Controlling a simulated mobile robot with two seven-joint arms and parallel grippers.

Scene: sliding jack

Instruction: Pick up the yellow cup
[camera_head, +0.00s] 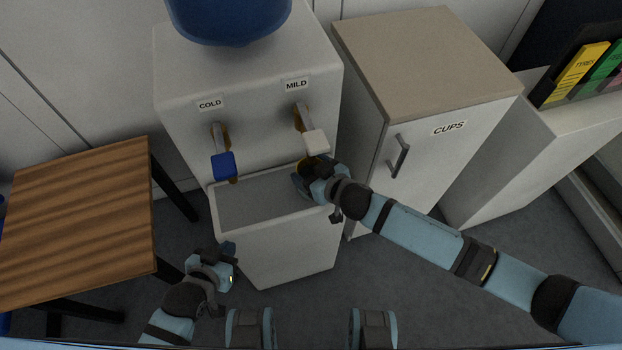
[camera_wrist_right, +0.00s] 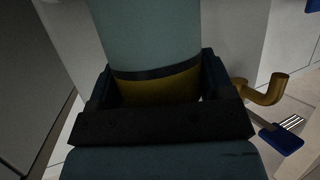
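In the head view, my right gripper (camera_head: 303,180) reaches over the right end of the dispenser's basin, just below the tap marked MILD. A small yellow part of the cup (camera_head: 302,165) shows there; my gripper hides most of it. In the right wrist view, the yellow of the cup (camera_wrist_right: 158,88) fills the space between the dark fingers of my right gripper (camera_wrist_right: 160,92), below a dark band and a pale teal cylindrical surface. The fingers appear shut on it. My left gripper (camera_head: 228,258) is low, in front of the dispenser, away from the cup; its opening is unclear.
The white dispenser (camera_head: 285,240) has a blue-handled COLD tap (camera_head: 223,166) and a white-handled MILD tap (camera_head: 316,142) close above my right gripper. A closed CUPS cabinet (camera_head: 430,85) stands right. A wooden table (camera_head: 75,225) is left. The basin's left part is clear.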

